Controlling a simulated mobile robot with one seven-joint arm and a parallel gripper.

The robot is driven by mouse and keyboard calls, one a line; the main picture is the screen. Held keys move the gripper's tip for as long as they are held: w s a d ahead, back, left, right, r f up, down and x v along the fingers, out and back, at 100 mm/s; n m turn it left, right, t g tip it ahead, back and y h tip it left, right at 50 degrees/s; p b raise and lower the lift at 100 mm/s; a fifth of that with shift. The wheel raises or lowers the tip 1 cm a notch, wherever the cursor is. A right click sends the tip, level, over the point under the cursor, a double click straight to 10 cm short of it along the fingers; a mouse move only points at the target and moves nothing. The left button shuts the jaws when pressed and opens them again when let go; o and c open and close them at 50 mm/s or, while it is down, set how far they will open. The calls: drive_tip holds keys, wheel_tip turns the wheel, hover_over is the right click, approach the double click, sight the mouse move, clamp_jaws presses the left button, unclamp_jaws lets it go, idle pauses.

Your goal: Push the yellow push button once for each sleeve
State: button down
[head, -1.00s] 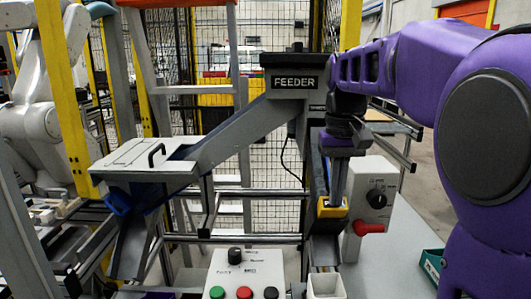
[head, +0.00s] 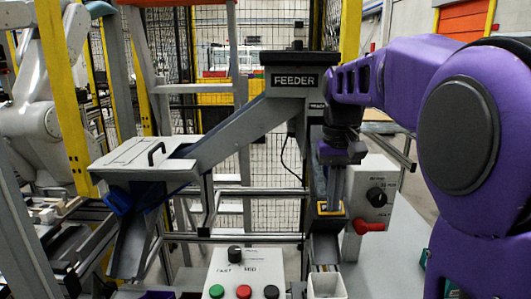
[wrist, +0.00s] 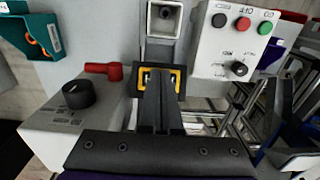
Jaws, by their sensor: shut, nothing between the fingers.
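The yellow push button (head: 331,211) shows in the head view as a small yellow-edged block at the foot of the feeder post. In the wrist view it shows as a yellow square frame (wrist: 180,82) with a dark middle. My gripper (head: 332,202) is shut and empty, pointing down at it. In the wrist view my fingertips (wrist: 160,76) lie over the middle of the frame and hide part of it; I cannot tell whether they touch it. A white square tube (wrist: 163,18) holds small round dark-ringed pieces, possibly sleeves; I cannot make them out clearly.
A grey box with a black knob and red handle (head: 370,226) stands close right of my gripper. A control panel (head: 245,273) with several coloured buttons is at the front. The feeder chute (head: 232,135) slopes down left. A teal bin (wrist: 36,37) shows in the wrist view.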

idle(0.4)
drive_tip(key=s+r+p, duration=0.4)
drive_tip(key=r, duration=0.2)
idle(0.6)
drive_tip(key=shift+s+r, duration=0.1)
drive_tip(key=shift+r, duration=0.05)
drive_tip(key=shift+r, duration=1.95)
idle(0.5)
